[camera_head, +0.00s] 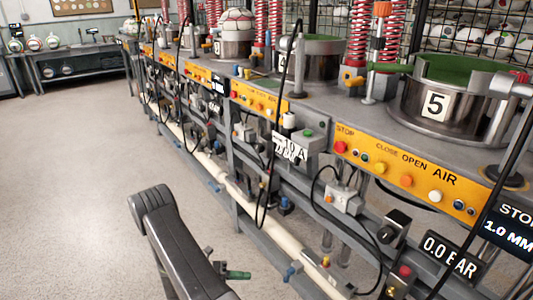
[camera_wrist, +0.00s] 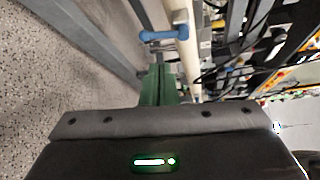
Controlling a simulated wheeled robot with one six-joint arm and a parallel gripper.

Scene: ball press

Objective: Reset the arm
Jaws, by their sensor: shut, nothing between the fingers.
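My arm rises at the lower middle of the head view, in front of the ball press bench. My gripper (camera_head: 240,274) shows low in that view as a small green finger part, with the rest of it hidden behind my dark arm link. In the wrist view my gripper (camera_wrist: 157,84) has its green fingers together, with nothing held between them. Beyond them are the floor and a pale pipe (camera_wrist: 187,60) with a blue clamp (camera_wrist: 165,35).
The press bench has orange button panels (camera_head: 400,172) and round metal moulds, one marked 5 (camera_head: 436,105). Cables and the pale pipe (camera_head: 262,208) run along its lower front. Open floor (camera_head: 75,190) lies to the left. A side table (camera_head: 80,58) stands at the back left.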

